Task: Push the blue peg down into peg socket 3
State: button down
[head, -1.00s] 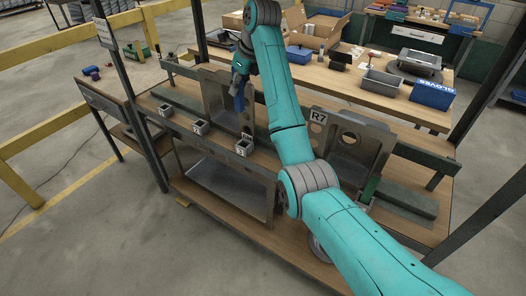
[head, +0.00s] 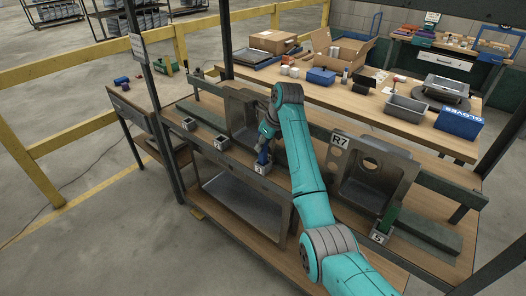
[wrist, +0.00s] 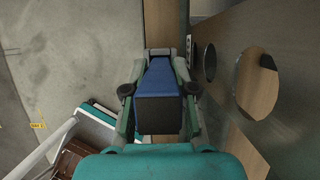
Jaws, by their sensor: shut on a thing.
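My gripper (head: 268,134) is shut on the blue peg (head: 263,156) and points down. In the wrist view, the blue peg (wrist: 158,80) sits between the two fingers (wrist: 159,95), with its dark end face toward the camera. The peg looks roughly upright. I cannot tell how far its lower end is inside the socket. The wrist view does not show the socket opening.
Two more box sockets (head: 220,143) stand along the shelf edge to the left. A grey panel with holes (head: 240,108) stands close behind my gripper. To the right are panel R7 (head: 375,175) and a green peg (head: 389,218) at socket 5 (head: 379,238).

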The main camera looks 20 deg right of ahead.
aim_at(263, 151)
jog(key=shift+f, duration=1.6)
jog(key=shift+f, duration=0.1)
jog(key=c, duration=1.2)
grip_release()
jog(key=v, duration=1.2)
